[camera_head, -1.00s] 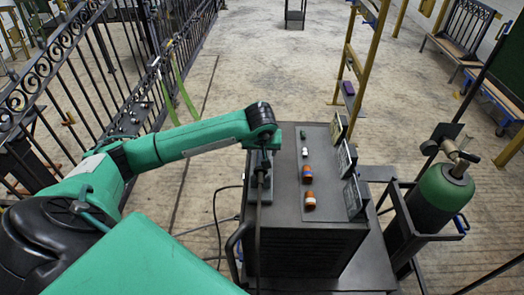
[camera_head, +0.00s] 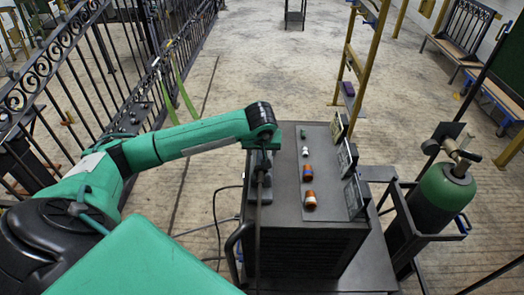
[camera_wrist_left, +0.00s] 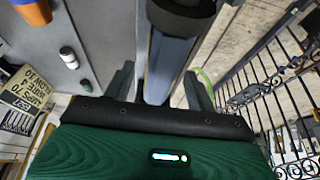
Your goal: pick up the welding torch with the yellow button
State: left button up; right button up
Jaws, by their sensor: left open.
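My left gripper (camera_head: 262,172) points down over the left edge of the dark cart top. In the left wrist view my left gripper (camera_wrist_left: 160,88) has its two dark fingers apart, with a blue-grey bar (camera_wrist_left: 170,62) with a dark round end between them. This may be the torch handle; whether the fingers touch it I cannot tell. In the head view a long dark torch or cable (camera_head: 258,215) runs below the gripper along the cart's left side. No yellow button shows in either view. My right gripper is not in view.
A green gas cylinder (camera_head: 443,195) stands right; an iron railing (camera_head: 95,60) runs left.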

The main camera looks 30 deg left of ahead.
pick_arm(q)
jog(key=c, duration=1.2)
jog(key=shift+r, duration=0.1)
